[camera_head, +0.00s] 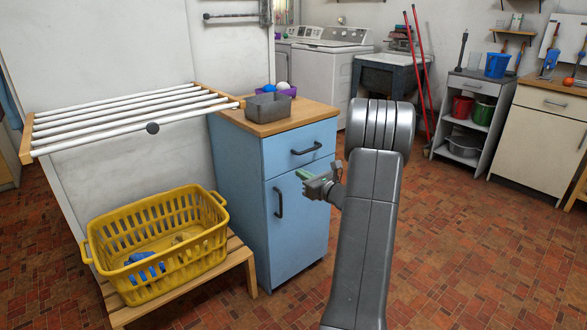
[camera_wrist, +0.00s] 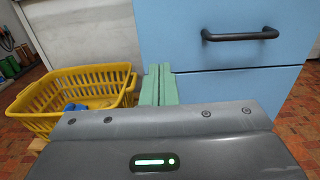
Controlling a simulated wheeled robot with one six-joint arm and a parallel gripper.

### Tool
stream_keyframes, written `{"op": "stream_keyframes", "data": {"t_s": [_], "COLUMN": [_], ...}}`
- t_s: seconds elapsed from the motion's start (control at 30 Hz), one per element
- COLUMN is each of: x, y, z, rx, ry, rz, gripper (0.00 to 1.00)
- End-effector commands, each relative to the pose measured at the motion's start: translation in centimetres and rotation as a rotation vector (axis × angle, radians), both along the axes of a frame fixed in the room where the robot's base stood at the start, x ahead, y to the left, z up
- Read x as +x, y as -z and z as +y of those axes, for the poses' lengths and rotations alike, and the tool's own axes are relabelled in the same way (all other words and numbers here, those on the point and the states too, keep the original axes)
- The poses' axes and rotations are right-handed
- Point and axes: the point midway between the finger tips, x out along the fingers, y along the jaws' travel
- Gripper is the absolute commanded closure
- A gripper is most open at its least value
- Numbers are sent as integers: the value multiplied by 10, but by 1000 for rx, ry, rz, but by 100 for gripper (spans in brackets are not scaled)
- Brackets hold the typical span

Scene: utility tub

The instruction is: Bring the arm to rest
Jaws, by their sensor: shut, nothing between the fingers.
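My gripper (camera_head: 302,174) shows in the head view at the end of my raised arm, in front of the blue cabinet (camera_head: 300,215). Its green fingers (camera_wrist: 158,85) are together in the wrist view, with nothing between them. The fingers point toward the blue cabinet, which also fills the upper right of the wrist view (camera_wrist: 215,80). The picture does not show clearly how wide the gap to the cabinet is.
A yellow basket (camera_head: 160,245) with a blue item stands on a low wooden bench (camera_head: 240,262). A drying rack (camera_head: 125,115) juts out above it. Tiled floor at right (camera_head: 470,250) is clear.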

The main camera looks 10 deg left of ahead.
Motion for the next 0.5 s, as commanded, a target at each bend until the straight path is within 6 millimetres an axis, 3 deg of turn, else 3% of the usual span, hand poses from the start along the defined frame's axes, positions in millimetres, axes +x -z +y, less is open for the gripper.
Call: {"op": "stream_keyframes", "data": {"t_s": [0.5], "x": [-5], "y": [0], "z": [-6], "rx": [-1], "ry": [-1], "rz": [0], "gripper": [100]}}
